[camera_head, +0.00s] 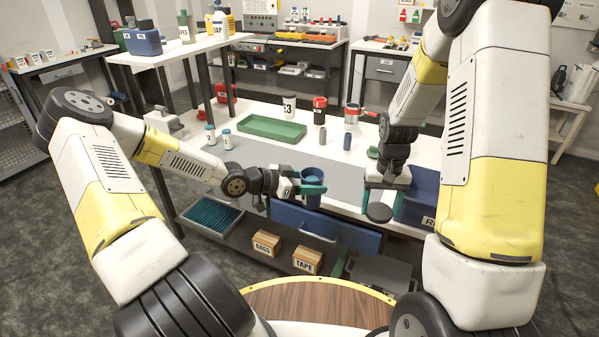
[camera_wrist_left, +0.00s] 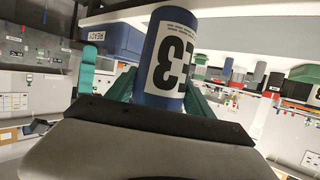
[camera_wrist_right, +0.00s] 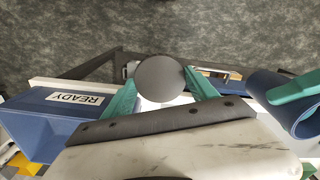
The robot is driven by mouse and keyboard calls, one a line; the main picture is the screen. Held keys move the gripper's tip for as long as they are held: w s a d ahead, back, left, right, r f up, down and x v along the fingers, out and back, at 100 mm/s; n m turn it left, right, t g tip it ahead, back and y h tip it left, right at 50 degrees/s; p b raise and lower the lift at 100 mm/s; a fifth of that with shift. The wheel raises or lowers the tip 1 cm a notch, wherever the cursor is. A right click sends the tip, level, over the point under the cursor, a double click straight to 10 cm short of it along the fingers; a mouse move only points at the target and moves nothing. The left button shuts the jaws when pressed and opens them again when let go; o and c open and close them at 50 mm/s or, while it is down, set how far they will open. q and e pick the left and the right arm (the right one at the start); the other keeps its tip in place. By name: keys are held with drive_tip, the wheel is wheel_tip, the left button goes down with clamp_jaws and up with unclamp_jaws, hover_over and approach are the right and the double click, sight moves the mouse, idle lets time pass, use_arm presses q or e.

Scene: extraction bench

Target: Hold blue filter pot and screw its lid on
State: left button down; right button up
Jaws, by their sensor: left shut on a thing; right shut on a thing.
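The blue filter pot (camera_head: 311,174) is held by my left gripper (camera_head: 314,187), whose green fingers close around its sides, in front of the bench. In the left wrist view the pot (camera_wrist_left: 167,50) fills the middle and shows a white label with a large 3. The dark grey round lid (camera_head: 380,213) is in my right gripper (camera_head: 385,190), to the right of the pot and apart from it. In the right wrist view the lid (camera_wrist_right: 160,78) sits between the green fingertips, and the open-topped pot (camera_wrist_right: 262,84) is at the right. The pot's inside is mostly hidden.
A blue bin (camera_head: 417,203), labelled READY in the right wrist view (camera_wrist_right: 40,122), stands just right of the lid. A green tray (camera_head: 272,129) and several jars stand further back on the bench. The grey mat (camera_head: 255,155) behind my left gripper is largely clear.

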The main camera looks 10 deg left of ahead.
idle(0.4)
drive_tip(key=w+a+r+n, duration=0.2)
drive_tip(key=w+a+r, duration=0.1)
drive_tip(key=a+r, duration=0.4)
drive_tip(key=w+a+r+n, duration=0.3)
drive_tip(key=a+r, duration=0.4)
drive_tip(key=a, duration=0.5)
drive_tip(key=shift+w+r, duration=0.3)
drive_tip(key=shift+w, duration=0.15)
drive_tip(key=shift+f, duration=2.05)
drive_tip(key=shift+f, duration=0.85)
